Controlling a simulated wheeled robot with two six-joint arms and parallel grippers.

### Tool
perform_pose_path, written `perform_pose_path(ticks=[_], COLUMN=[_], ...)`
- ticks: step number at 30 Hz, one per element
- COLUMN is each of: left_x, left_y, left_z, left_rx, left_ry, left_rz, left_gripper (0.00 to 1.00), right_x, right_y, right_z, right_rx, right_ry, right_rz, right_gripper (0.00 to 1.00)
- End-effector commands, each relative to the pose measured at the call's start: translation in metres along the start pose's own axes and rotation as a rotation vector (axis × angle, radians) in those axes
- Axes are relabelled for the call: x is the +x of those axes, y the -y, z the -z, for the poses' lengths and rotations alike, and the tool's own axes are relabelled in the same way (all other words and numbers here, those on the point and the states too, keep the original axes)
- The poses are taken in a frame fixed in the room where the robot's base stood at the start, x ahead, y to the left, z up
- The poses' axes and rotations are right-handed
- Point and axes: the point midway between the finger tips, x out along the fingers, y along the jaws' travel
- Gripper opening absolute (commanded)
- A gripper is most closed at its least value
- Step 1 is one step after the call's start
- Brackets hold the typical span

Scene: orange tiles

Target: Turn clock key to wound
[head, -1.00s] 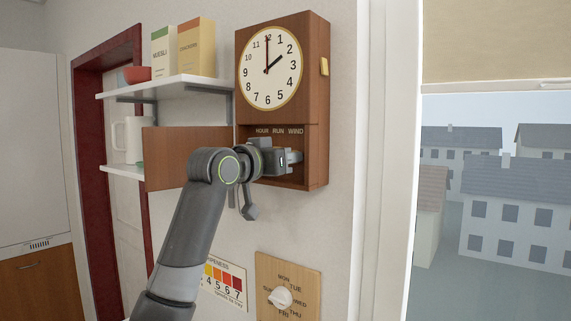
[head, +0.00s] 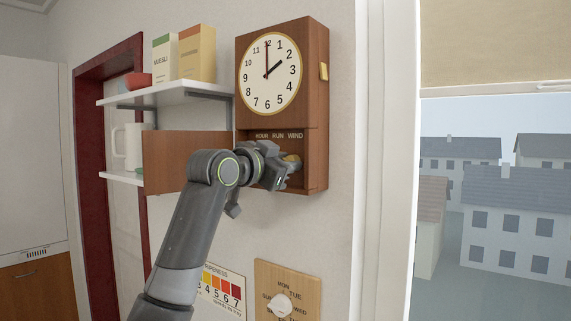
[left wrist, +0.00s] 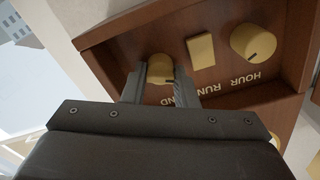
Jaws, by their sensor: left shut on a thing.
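The wooden wall clock (head: 312,90) hangs upright, its white dial showing about two o'clock. Its lower compartment is open, with the labels HOUR, RUN and WIND along its top edge. My left gripper (head: 286,172) reaches into the compartment below WIND and is tilted. In the left wrist view its fingers (left wrist: 160,88) are shut on the round brass clock key (left wrist: 160,67) by the WIND label. A dark mark shows on the key's edge. The key is partly hidden by the fingers. My right gripper is not in view.
The open wooden clock door (head: 172,162) stands left, behind my arm. In the left wrist view a brass block (left wrist: 201,50) by RUN and a round brass knob (left wrist: 253,41) by HOUR sit beside the key. A shelf (head: 165,92) and a day dial (head: 280,304) are nearby.

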Motion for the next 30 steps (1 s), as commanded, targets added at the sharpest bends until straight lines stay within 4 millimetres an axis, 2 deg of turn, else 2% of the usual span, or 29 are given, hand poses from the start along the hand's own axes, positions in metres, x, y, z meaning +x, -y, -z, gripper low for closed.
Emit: perform_pose_path(ticks=[1,10,11,15,26,30], left_x=[0.0013,0.0013,0.0013,0.0009,-0.0002,-0.0076], left_y=[-0.0017,-0.0017,-0.0016,-0.0012,-0.0001,-0.0001], left_z=[-0.0053,-0.0055,-0.0054,-0.0038,-0.0014,-0.0024], left_rx=[-0.003,-0.003,-0.004,-0.002,0.0,0.001], left_ry=[0.011,0.012,0.011,0.008,0.003,0.0], left_rz=[-0.006,-0.006,-0.006,-0.004,-0.001,0.001], left_gripper=[0.03,0.03,0.3,0.48,0.48,0.48], right_x=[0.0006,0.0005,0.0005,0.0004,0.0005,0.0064], right_y=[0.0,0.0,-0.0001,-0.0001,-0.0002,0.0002], right_z=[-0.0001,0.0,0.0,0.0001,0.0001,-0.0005], right_rx=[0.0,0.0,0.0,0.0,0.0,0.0], right_ry=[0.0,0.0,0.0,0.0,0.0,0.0], right_rz=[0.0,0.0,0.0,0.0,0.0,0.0], right_gripper=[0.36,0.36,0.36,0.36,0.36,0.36])
